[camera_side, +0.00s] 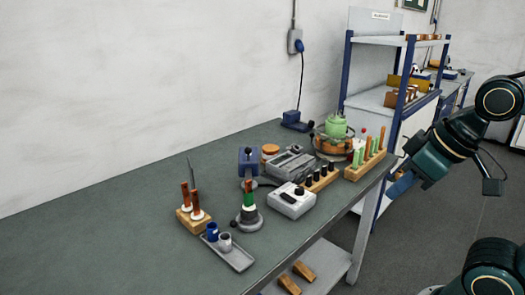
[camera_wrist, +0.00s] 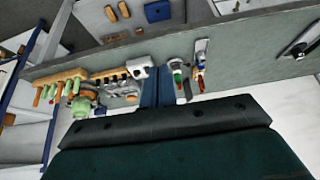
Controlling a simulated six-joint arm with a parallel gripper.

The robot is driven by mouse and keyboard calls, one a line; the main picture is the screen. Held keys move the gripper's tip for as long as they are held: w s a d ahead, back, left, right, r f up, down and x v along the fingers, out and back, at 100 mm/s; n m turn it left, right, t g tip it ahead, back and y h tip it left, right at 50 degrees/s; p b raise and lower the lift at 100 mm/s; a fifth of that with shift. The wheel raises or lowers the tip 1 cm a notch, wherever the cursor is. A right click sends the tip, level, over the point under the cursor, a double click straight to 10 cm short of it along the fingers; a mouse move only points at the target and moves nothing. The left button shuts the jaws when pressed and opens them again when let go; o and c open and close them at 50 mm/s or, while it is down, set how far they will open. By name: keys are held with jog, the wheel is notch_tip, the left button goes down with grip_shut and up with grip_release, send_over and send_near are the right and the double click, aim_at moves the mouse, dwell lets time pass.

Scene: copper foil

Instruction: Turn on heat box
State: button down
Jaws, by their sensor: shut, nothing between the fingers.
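The heat box appears to be the small white-grey box (camera_side: 291,202) with a dark knob on top, standing near the front edge of the bench. In the wrist view a white box (camera_wrist: 140,68) just beyond my fingertips looks like the same one. My gripper (camera_side: 392,194) is off the right end of the bench in the side view, well apart from the box. Its blue fingers (camera_wrist: 158,72) are shut and empty in the wrist view. The knob's setting is too small to tell.
Wooden racks (camera_side: 366,165) with green and black pieces stand right of the box. A grey instrument (camera_side: 290,166) and a green pot (camera_side: 336,127) are behind. A clamp stand (camera_side: 249,216), tray (camera_side: 231,254) and wooden block (camera_side: 194,219) stand left. The bench's far left is clear.

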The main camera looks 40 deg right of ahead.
jog(key=shift+w+r, duration=0.1)
jog(key=shift+w, duration=0.05)
jog(key=g, duration=0.4)
send_over(282, 193)
jog(key=s, duration=0.2)
notch_tip(282, 193, down, 6)
jog(key=shift+s+f, duration=0.2)
jog(key=shift+f, duration=0.1)
jog(key=f, duration=0.4)
jog(key=w+f, duration=0.1)
jog(key=f, duration=0.7)
jog(key=shift+w, duration=0.35)
jog(key=shift+w+f, duration=0.1)
jog(key=shift+f, duration=0.7)
